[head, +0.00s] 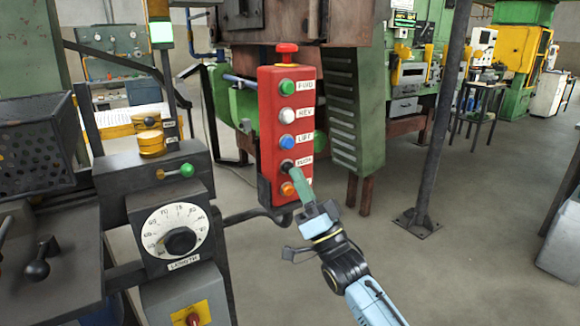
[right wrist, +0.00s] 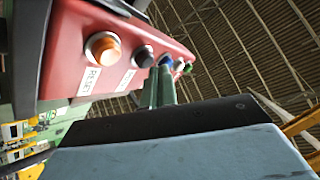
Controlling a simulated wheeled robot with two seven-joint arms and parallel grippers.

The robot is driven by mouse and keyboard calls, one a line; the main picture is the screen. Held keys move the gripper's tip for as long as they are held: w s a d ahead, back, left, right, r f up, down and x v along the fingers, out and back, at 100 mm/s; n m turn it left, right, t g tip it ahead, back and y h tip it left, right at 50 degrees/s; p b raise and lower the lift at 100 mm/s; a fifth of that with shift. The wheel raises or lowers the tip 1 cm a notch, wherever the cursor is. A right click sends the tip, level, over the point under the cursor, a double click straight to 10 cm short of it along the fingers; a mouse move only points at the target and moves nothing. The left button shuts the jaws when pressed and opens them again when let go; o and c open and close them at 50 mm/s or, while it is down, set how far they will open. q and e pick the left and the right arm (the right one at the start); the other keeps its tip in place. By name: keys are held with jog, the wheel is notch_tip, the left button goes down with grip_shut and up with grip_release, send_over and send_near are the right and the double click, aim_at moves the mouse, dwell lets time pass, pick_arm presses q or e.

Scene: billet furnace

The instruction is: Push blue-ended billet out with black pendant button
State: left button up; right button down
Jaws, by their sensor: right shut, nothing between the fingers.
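The red pendant (head: 266,130) hangs upright in the middle of the head view. Its black button (head: 285,167) sits below the blue one and above the orange one. The black button also shows in the right wrist view (right wrist: 143,57). My right gripper (head: 294,173) is shut and empty, with its green fingertips right at the black button and partly over it. I cannot tell whether they touch or press it. In the right wrist view the fingers (right wrist: 161,80) rise beside the pendant's face. No blue-ended billet shows. My left gripper is out of view.
On the pendant, the blue button (head: 287,142) is above the black and the orange button (head: 288,189) below, close to my fingers. A red mushroom knob (head: 287,50) tops it. A dial box (head: 175,235) stands left. A grey post (head: 440,130) rises at right; floor there is open.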

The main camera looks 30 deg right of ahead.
jog(key=shift+s, duration=0.35)
jog(key=s, duration=0.1)
jog(key=s+p, duration=0.1)
jog(key=s, duration=0.1)
jog(key=s+p, duration=0.1)
jog(key=s, duration=0.1)
jog(key=shift+d, duration=0.25)
dwell(2.7)
